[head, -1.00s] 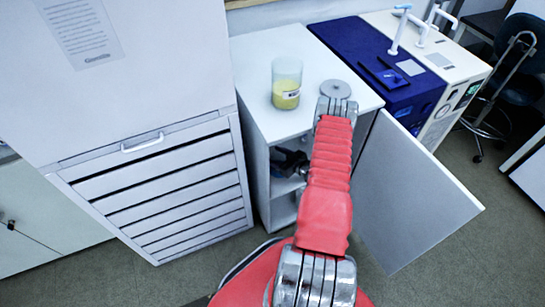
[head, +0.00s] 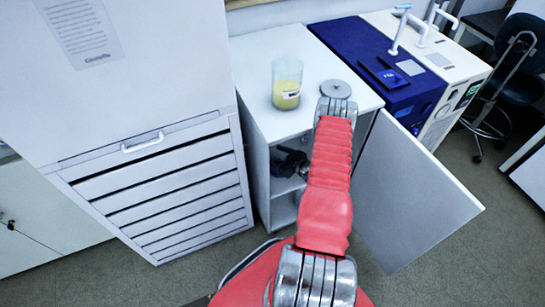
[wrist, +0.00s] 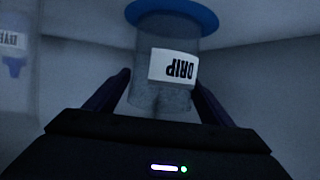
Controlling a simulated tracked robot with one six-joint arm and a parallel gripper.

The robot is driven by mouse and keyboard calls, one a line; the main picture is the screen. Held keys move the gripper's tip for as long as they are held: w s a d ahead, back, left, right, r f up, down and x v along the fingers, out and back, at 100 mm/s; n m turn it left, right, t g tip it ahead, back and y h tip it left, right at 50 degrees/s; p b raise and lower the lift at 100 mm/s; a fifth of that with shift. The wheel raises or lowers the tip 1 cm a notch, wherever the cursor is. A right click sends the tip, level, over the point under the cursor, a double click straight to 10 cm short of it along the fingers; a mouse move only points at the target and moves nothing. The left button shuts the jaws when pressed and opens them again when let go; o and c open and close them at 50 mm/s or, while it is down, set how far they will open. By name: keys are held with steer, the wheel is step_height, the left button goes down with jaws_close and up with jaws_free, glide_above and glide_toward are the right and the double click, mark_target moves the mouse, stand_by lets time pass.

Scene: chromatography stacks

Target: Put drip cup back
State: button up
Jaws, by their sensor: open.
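The drip cup (wrist: 165,95) is a clear cylinder with a white label reading DRIP, upside down in the wrist view, and a blue round end (wrist: 172,15) at the top of the picture. My gripper (wrist: 155,92) is open, with one dark finger on each side of the cup's near end. I cannot tell whether either finger touches it. In the head view my dark gripper (head: 290,163) is inside the open cabinet, partly hidden by its top and my arm. The cup cannot be made out there.
In the wrist view another labelled clear container (wrist: 14,60) stands at the left, close by. The cabinet top (head: 262,50) holds a beaker of yellow liquid (head: 287,84) and a grey disc (head: 335,88). The cabinet door (head: 410,195) stands open at the right; a drawer unit (head: 160,190) is at the left.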

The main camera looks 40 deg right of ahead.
steer(key=v, duration=1.2)
stand_by(0.4)
steer(key=shift+s, duration=0.15)
